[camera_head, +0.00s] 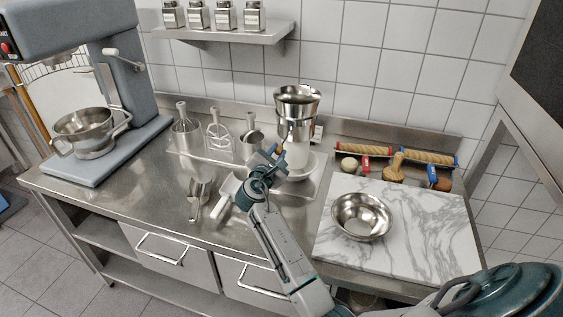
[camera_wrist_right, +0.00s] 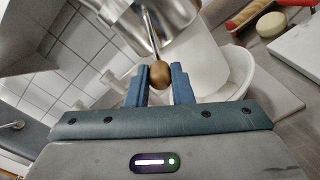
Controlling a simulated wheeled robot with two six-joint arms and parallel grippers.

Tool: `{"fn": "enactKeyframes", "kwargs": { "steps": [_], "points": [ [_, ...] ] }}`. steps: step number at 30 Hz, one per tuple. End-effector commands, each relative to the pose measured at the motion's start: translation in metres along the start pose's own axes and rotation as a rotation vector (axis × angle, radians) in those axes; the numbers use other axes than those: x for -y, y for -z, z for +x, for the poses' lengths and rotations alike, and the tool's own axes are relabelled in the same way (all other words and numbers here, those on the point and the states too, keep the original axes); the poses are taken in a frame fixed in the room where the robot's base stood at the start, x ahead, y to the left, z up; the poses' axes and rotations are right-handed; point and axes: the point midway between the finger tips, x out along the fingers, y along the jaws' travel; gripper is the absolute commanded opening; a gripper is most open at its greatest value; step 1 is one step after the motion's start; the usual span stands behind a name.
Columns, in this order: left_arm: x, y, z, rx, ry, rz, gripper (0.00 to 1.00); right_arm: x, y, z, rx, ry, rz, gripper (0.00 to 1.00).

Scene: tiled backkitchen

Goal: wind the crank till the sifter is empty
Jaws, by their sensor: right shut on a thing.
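The sifter (camera_head: 297,101) is a shiny metal cup standing over a white container (camera_head: 298,155) at the back of the steel counter. Its inside is too small to make out. The crank shows in the right wrist view as a thin metal rod ending in a round brown knob (camera_wrist_right: 159,74). My right gripper (camera_head: 279,152) reaches in from the front right. In the right wrist view its blue fingers (camera_wrist_right: 160,88) are shut on the crank knob, one on each side. The sifter's metal wall (camera_wrist_right: 150,22) rises just beyond. My left gripper is not in view.
A steel bowl (camera_head: 362,217) sits on a marble slab (camera_head: 420,232) at the right. A stand mixer (camera_head: 75,80) fills the left.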

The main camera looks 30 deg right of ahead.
Motion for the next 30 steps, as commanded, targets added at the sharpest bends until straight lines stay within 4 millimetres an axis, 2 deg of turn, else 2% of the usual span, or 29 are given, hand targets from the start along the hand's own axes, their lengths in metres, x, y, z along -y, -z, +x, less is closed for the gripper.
{"fn": "enactKeyframes", "kwargs": {
  "steps": [1,14,30],
  "points": [
    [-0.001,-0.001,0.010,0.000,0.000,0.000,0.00,-0.001,0.004,0.000,-0.002,0.001,0.048,0.00],
    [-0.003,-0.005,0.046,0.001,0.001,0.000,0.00,-0.024,0.002,-0.001,-0.011,0.002,0.457,0.00],
    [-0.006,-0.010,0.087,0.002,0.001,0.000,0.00,-0.048,-0.015,-0.001,-0.022,0.004,0.969,0.00]
  ]
}}
